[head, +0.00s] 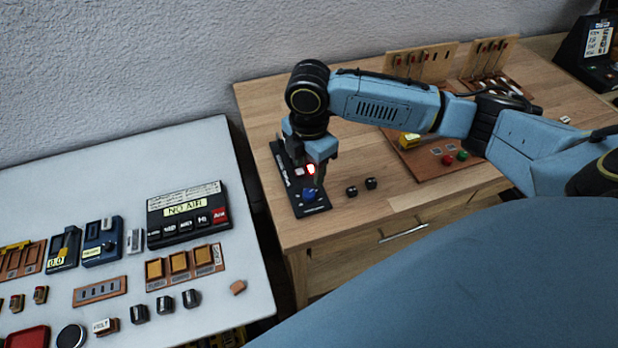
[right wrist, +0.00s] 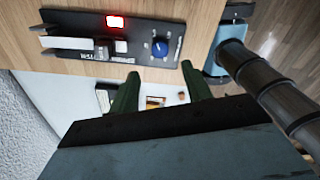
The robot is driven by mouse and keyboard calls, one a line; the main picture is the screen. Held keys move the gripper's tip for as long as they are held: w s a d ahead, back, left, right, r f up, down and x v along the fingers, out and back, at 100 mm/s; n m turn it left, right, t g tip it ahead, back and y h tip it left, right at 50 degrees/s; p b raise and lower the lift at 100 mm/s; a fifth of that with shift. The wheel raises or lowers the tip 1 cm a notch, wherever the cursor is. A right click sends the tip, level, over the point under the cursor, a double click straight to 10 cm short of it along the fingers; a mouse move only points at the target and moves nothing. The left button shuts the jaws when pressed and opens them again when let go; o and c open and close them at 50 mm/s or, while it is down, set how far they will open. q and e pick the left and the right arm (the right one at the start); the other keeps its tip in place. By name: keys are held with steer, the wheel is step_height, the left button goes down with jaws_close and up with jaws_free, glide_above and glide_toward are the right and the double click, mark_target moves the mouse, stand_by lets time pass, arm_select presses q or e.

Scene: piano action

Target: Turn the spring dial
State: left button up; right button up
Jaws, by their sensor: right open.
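The spring dial is a blue knob (head: 309,194) near the front end of a black panel (head: 318,209) on the wooden table. In the right wrist view the dial (right wrist: 160,47) shows a white pointer mark and sits at one end of the panel. My right gripper (head: 318,178) points down over the panel, close to the dial, and hides part of it. In the right wrist view its two dark green fingers (right wrist: 162,85) are apart with nothing between them. The dial lies beyond the fingertips there, not between them. My left gripper is not in view.
A lit red lamp (head: 311,169) and a pale square button (head: 299,171) sit on the same panel. Two black knobs (head: 361,187) stand just right of it. The white table (head: 120,165) at left holds several controls. A wooden board (head: 405,160) lies right, under my arm.

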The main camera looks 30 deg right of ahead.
step_height(320, 180, up, 5)
steer(key=shift+f, duration=0.1)
stand_by(0.7)
